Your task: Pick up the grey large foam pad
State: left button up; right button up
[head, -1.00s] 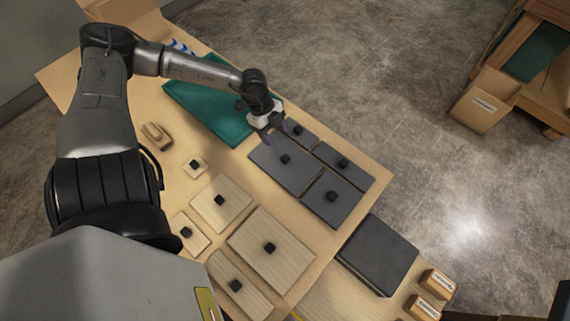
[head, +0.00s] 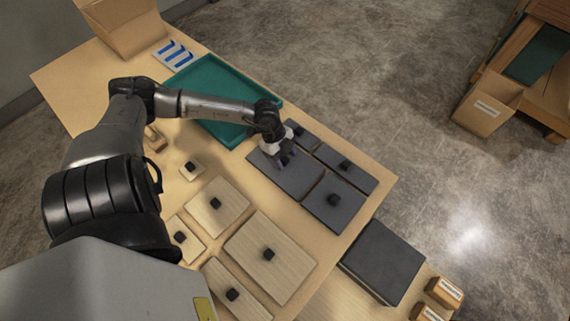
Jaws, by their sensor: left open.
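Several dark grey pads with black knobs lie together on the table. The large grey foam pad (head: 297,184) is the left one of the group, near the green tray. My left gripper (head: 285,160) is open and points down over this pad, at its knob. The gripper hides most of the knob, and I cannot tell whether the fingers touch it. My right gripper is not in view.
The other grey pads (head: 334,213) lie close beside the large one. Wooden pieces with knobs (head: 282,280) lie toward the front. A green tray (head: 212,85) is behind my forearm. A dark slab (head: 383,260) and small boxes (head: 445,291) are at the right.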

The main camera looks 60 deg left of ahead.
pick_arm(q)
jog(key=shift+f, duration=0.15)
jog(key=shift+c, duration=0.2)
jog(key=c, duration=1)
